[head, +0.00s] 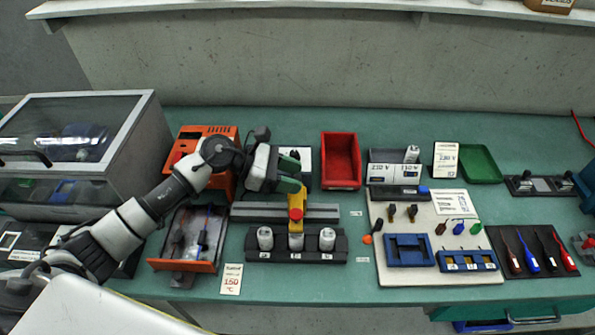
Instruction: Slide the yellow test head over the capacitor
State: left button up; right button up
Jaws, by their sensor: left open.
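The yellow test head (297,212) with a red knob on top sits at the grey rail (250,212). It lines up with the middle capacitor (296,242) and hides that capacitor's top. I cannot tell how far it reaches over it. Two more silver capacitors, one on the left (265,238) and one on the right (327,238), stand uncovered in the black holder (340,255). My left gripper (293,176) is open, just behind and above the red knob. I cannot tell whether it touches the knob. My right gripper is out of view.
An orange device (222,184) stands behind my left arm, an orange tray (180,262) in front. A red bin (341,160) is behind the rail. A white board (460,272) with blue fixtures lies to the right. Green bench is clear in front of the holder.

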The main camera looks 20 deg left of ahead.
pick_arm(q)
jog(key=shift+w+d, duration=0.1)
jog(key=shift+d, duration=0.3)
jog(key=shift+d+f, duration=0.2)
jog(key=shift+d, duration=0.05)
jog(key=shift+c, duration=0.7)
jog(key=c, duration=0.5)
grip_shut()
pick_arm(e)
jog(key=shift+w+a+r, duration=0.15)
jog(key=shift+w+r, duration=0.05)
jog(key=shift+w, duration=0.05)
pick_arm(q)
jog(key=w+d+b, duration=0.2)
jog(key=d, duration=0.5)
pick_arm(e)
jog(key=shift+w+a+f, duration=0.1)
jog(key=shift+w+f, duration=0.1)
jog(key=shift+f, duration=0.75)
